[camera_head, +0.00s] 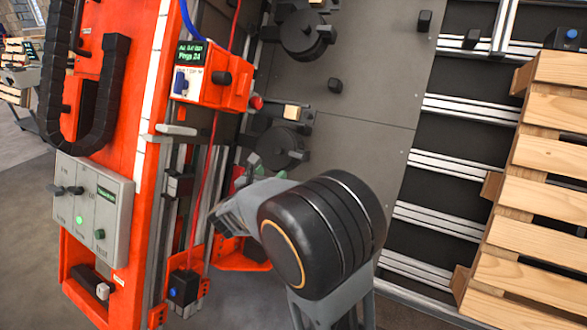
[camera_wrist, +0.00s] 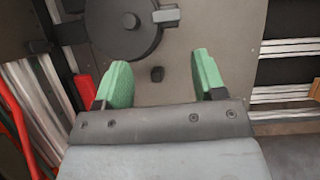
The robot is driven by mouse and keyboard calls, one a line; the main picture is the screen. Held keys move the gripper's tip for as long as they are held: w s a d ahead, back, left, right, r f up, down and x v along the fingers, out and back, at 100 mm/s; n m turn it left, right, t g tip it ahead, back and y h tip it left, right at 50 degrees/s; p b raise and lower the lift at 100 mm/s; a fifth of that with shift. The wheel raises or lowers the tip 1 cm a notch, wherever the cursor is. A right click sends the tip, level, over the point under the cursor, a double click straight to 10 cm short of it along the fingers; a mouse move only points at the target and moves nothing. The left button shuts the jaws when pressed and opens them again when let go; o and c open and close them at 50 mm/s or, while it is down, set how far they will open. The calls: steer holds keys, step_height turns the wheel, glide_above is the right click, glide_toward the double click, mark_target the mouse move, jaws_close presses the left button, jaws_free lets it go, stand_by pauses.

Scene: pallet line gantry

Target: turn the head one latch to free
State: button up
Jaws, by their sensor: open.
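My gripper (camera_head: 258,170) is in the middle of the head view, partly hidden behind my own dark round arm joint. In the head view a lower disc (camera_head: 280,146) is close to the gripper, and an upper disc (camera_head: 303,36) is on the same grey panel. An orange head box (camera_head: 212,90) carries a small screen and a black knob (camera_head: 221,78). I cannot tell which part is the head one latch.
A tall orange gantry column (camera_head: 150,90) stands left, with a grey control box (camera_head: 92,205) showing a green light. A grey panel (camera_head: 370,85) backs the discs. Wooden pallet slats (camera_head: 545,170) and metal rails (camera_head: 465,105) are at right. Open floor (camera_head: 30,250) lies at left.

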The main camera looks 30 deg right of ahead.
mark_target(296, 153)
steer(key=shift+m+g, duration=0.3)
steer(key=shift+m, duration=0.1)
steer(key=b+x, duration=0.1)
steer(key=x, duration=1.2)
steer(key=shift+d, duration=0.45)
steer(key=c, duration=0.6)
